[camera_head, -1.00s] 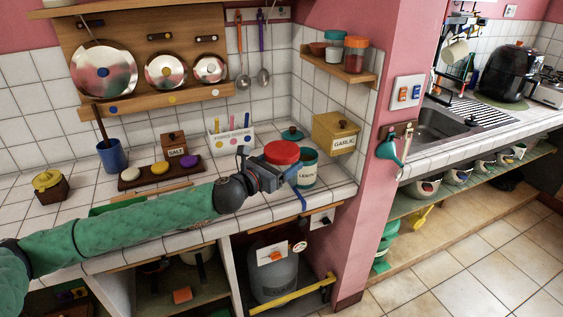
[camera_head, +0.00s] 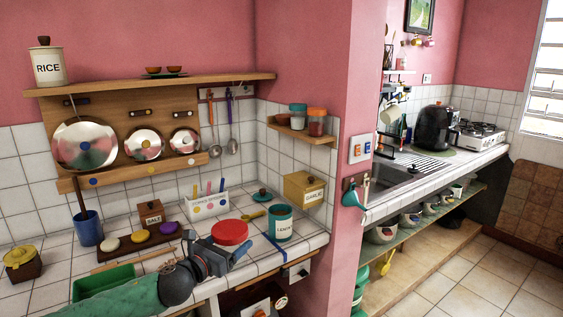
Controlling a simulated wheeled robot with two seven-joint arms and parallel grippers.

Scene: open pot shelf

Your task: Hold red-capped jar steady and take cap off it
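My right gripper is not in view. A smaller jar with a reddish cap (camera_head: 317,115) stands on the little wall shelf.
A teal labelled canister (camera_head: 281,224) stands right of the cap, with a teal lid (camera_head: 262,195) and yellow scoop (camera_head: 254,215) behind. A thin blue strip (camera_head: 275,248) lies toward the counter edge. A green tray (camera_head: 103,282) and spice board (camera_head: 140,241) are left.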

